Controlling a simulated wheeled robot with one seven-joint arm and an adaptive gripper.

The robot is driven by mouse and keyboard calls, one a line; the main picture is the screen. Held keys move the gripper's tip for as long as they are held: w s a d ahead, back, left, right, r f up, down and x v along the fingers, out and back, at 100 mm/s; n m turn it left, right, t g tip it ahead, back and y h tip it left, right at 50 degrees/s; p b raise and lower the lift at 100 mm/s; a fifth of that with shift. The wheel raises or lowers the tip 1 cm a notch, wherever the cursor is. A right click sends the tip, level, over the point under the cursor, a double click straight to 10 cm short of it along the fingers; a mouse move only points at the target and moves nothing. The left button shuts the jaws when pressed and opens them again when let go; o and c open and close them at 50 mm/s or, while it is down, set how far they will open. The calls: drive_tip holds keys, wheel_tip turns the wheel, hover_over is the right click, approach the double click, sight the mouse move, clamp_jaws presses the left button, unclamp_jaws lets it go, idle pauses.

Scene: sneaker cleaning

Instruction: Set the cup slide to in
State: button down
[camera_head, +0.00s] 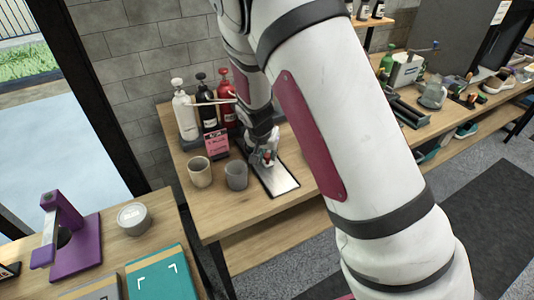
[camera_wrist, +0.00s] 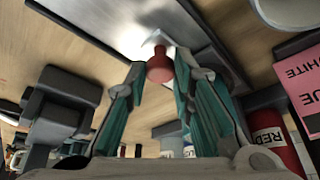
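The cup slide appears to be the pale metal plate (camera_head: 278,180) on the wooden table, in front of the bottles; its metal also shows in the wrist view (camera_wrist: 178,22). My gripper (camera_head: 268,158) is low over the plate's back end. In the wrist view its two teal-lined fingers (camera_wrist: 162,72) are on either side of the knob, close to it. I cannot tell whether they touch it. My arm covers part of the stand behind.
A beige cup (camera_head: 200,172) and a grey cup (camera_head: 236,175) stand left of the plate. A pink sign (camera_head: 217,144) and white, black and red pump bottles (camera_head: 184,112) stand behind. A purple stand (camera_head: 70,235) and a round tin (camera_head: 133,219) are on the nearer table.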

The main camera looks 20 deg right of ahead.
drive_tip(key=shift+w+a+f+b, duration=0.1)
drive_tip(key=shift+w+a+b, duration=0.1)
drive_tip(key=shift+w+b, duration=0.5)
drive_tip(key=shift+w+a+b, duration=0.15)
drive_tip(key=shift+w+b, duration=0.15)
drive_tip(key=shift+w, duration=0.8)
drive_tip(key=shift+w+a, duration=0.1)
drive_tip(key=shift+w, duration=0.1)
drive_tip(key=shift+r, duration=0.2)
drive_tip(key=c, duration=1.4)
unclamp_jaws()
drive_tip(key=shift+w, duration=0.1)
drive_tip(key=v, duration=1.2)
drive_tip(key=shift+f, duration=0.15)
